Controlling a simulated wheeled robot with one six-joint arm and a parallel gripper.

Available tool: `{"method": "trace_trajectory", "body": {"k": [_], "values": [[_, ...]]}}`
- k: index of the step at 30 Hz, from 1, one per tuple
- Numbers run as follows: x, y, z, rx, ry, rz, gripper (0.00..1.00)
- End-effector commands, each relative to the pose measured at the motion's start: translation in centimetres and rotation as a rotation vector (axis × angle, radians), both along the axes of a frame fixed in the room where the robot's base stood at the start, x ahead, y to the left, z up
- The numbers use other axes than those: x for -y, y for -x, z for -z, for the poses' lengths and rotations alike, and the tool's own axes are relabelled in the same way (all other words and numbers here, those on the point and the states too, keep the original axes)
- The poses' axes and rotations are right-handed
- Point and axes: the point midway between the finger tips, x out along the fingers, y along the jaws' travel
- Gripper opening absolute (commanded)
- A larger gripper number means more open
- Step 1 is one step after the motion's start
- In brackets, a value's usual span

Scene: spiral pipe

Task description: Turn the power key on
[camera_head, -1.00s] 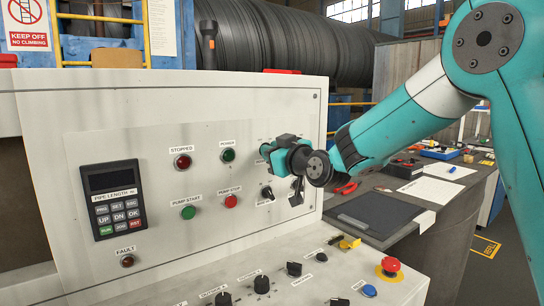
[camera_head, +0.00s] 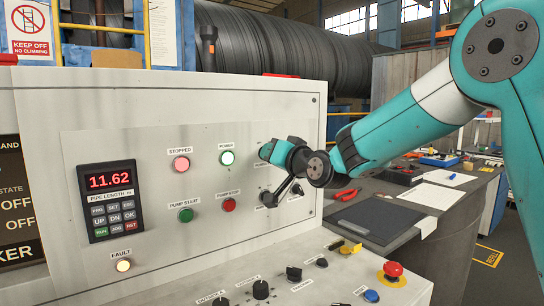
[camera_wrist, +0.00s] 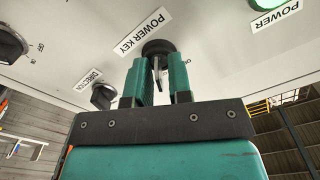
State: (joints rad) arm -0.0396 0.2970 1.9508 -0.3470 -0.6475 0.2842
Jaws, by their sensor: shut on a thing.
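The power key switch (camera_wrist: 160,47) is a round black switch on the upright white panel, beside its POWER KEY label (camera_wrist: 143,32) in the wrist view. My gripper (camera_wrist: 158,75) has its two teal fingers around the grey key (camera_wrist: 157,72) that sticks out of the switch, and is shut on it. In the head camera view my gripper (camera_head: 267,151) is at the panel and hides the key. The POWER lamp (camera_head: 227,158) glows. The red display (camera_head: 109,180) reads 11.62.
The STOPPED lamp (camera_head: 181,164) and FAULT lamp (camera_head: 123,265) glow. A black selector knob (camera_head: 268,199) sits below my gripper. The sloped desk (camera_head: 300,275) below carries knobs and a red emergency button (camera_head: 393,270). A lit screen (camera_head: 18,205) stands at the left edge.

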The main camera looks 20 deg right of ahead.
Motion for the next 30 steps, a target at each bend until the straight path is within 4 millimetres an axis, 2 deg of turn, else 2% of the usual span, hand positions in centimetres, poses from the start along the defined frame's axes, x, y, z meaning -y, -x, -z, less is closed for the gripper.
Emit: {"method": "trace_trajectory", "body": {"k": [18,19,20,30], "values": [[0.03,0.01,0.07,-0.014,-0.039,0.000,0.00],[0.03,0.01,0.07,-0.014,-0.039,0.000,0.26],[0.02,0.00,0.07,-0.014,-0.039,0.000,0.30],[0.18,0.37,0.07,-0.013,-0.038,0.001,0.30]]}}
